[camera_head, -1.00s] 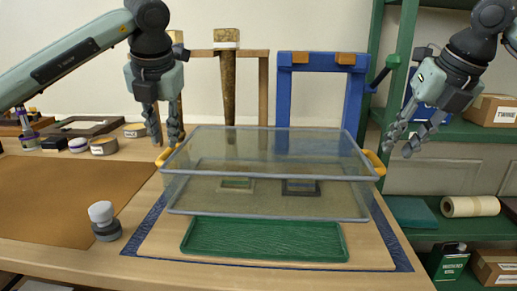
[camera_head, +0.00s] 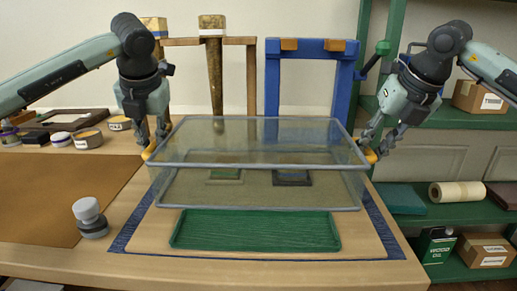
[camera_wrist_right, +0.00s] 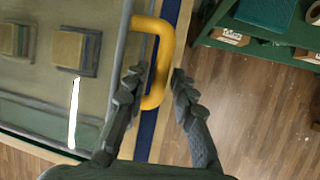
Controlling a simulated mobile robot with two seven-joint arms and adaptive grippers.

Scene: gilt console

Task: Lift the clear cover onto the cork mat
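The clear cover (camera_head: 262,143) is a see-through box with a grey rim. It stands on the wooden board in the middle of the table. Its left yellow handle (camera_head: 149,152) is just below the fingertips of my left gripper (camera_head: 154,140), whose fingers are apart. Its right yellow handle (camera_head: 370,155) is at my right gripper (camera_head: 377,145). The brown cork mat (camera_head: 60,190) lies flat and bare at the left.
A green tray (camera_head: 255,231) sits at the board's front. Two small blocks show through the cover. Tins (camera_head: 88,139) stand at the back left. A blue frame (camera_head: 272,85) rises behind, and green shelves (camera_head: 460,215) are at the right.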

